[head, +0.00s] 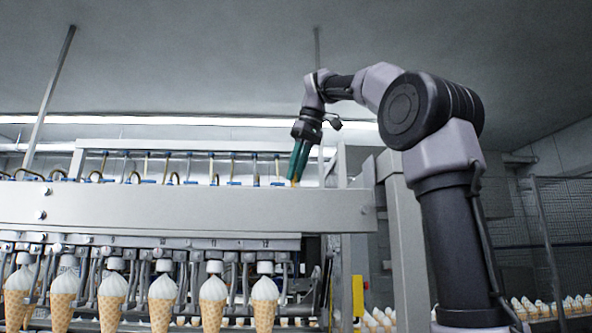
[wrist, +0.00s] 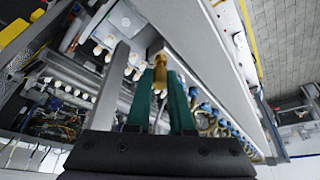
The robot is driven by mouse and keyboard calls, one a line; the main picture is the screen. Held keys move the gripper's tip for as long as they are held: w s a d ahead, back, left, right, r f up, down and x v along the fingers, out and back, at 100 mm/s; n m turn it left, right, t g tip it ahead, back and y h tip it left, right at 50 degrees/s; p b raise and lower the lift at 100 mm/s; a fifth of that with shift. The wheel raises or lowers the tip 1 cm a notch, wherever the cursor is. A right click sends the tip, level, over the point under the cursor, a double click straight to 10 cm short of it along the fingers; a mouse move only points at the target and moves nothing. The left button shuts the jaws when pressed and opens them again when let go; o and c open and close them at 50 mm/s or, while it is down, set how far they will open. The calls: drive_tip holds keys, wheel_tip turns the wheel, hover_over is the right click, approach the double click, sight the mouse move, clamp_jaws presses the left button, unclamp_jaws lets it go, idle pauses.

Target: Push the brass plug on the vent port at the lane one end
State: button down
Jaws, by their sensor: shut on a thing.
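My gripper (head: 297,172) points down at the right end of the row of fittings, just above and behind the top edge of the machine's grey beam. Its two green fingers are shut on the brass plug (wrist: 160,74), which shows between the fingertips in the wrist view. In the head view a small brass tip (head: 294,182) shows under the fingers. The vent port cannot be made out for certain. Whether the plug touches it is hidden by the beam in the head view and unclear in the wrist view.
A long grey beam (head: 190,207) runs across the machine front. Blue-based fittings with thin tubes (head: 215,170) stand in a row behind it. A grey upright post (head: 403,245) stands right of the gripper. Filled cones (head: 212,300) hang below, and a mesh fence (head: 560,225) is at right.

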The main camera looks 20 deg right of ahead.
drive_tip(key=shift+f, duration=0.4)
idle(0.3)
drive_tip(key=c, duration=0.7)
unclamp_jaws()
drive_tip(key=shift+o, duration=0.2)
drive_tip(key=shift+o, duration=1.3)
drive_tip(key=shift+r, duration=0.1)
drive_tip(key=shift+r, duration=2.4)
drive_tip(key=shift+s, duration=0.1)
